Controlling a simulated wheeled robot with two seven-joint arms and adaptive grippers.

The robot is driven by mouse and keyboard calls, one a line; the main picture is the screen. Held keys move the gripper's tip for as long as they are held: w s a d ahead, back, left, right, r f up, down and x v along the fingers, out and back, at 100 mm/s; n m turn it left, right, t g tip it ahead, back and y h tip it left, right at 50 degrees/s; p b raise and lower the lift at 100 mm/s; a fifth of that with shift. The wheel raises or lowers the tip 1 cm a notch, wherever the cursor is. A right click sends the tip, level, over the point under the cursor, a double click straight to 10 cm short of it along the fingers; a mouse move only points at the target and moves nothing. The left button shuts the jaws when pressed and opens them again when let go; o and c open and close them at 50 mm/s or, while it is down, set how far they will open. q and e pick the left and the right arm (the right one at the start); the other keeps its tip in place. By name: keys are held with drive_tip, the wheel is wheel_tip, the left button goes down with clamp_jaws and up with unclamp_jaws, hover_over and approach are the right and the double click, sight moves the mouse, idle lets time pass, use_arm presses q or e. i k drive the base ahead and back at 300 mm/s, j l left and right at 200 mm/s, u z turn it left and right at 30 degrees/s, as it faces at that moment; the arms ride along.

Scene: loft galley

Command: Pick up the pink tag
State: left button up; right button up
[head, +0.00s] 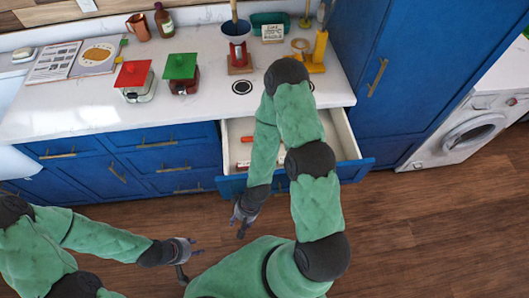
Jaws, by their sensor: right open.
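I cannot make out a pink tag for certain in the head view. My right gripper (239,228) is open and empty, in front of the drawer and over the floor. My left gripper (190,260) looks open and empty, over the floor further left.
The white counter (60,110) carries a red-topped jar (134,80), a green-topped jar (181,73), an open book (75,60), a copper mug (138,27), a brown bottle (164,21) and a yellow stand (318,50). A tall blue cabinet (420,60) stands right. The wooden floor (430,230) is clear there.

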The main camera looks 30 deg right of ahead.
sight(245, 166)
drive_tip(key=z, duration=1.15)
